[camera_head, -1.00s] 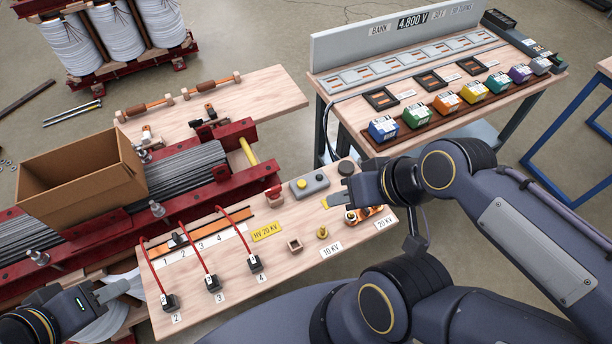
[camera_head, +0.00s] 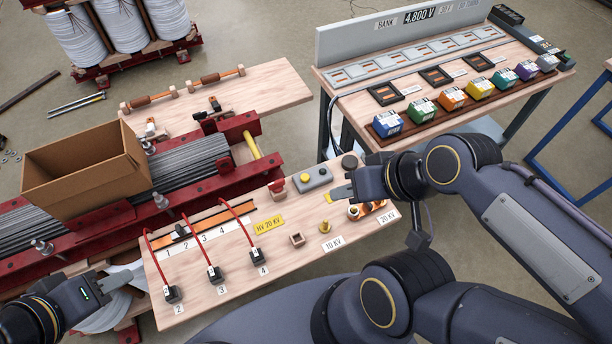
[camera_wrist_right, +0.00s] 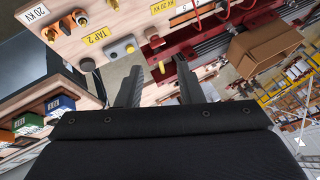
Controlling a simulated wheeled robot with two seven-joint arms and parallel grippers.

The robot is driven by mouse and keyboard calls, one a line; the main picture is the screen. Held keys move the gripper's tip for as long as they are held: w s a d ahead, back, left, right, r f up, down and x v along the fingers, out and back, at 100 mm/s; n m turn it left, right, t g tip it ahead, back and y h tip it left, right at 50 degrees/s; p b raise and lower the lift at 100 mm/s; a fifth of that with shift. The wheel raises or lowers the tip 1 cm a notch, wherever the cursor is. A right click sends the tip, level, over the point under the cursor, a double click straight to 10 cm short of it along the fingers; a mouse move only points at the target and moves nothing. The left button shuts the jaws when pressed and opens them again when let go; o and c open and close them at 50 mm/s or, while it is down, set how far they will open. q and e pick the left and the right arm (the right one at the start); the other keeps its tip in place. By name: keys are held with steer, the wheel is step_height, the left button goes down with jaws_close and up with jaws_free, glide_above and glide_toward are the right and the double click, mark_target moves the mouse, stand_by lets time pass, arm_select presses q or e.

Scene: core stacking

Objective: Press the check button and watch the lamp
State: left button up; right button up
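A small grey box (camera_head: 322,184) with a yellow button (camera_head: 306,178) sits on the wooden board. A pale round part, possibly the lamp, is beside the button and shows no glow. The box (camera_wrist_right: 116,52) and its yellow button (camera_wrist_right: 130,48) also show in the right wrist view, just beyond my fingers. My right gripper (camera_head: 336,194) is beside the box, to its lower right in the head view. In the right wrist view its fingers (camera_wrist_right: 158,82) are apart with nothing between them. My left gripper (camera_head: 122,278) is at the lower left, away from the box; its opening is unclear.
A black round knob (camera_head: 349,162) stands right of the box, and a red clamp (camera_head: 277,190) left of it. A cardboard box (camera_head: 85,170) and a bench with coloured blocks (camera_head: 452,99) lie beyond.

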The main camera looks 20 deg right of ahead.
jaws_close()
stand_by(0.3)
stand_by(1.6)
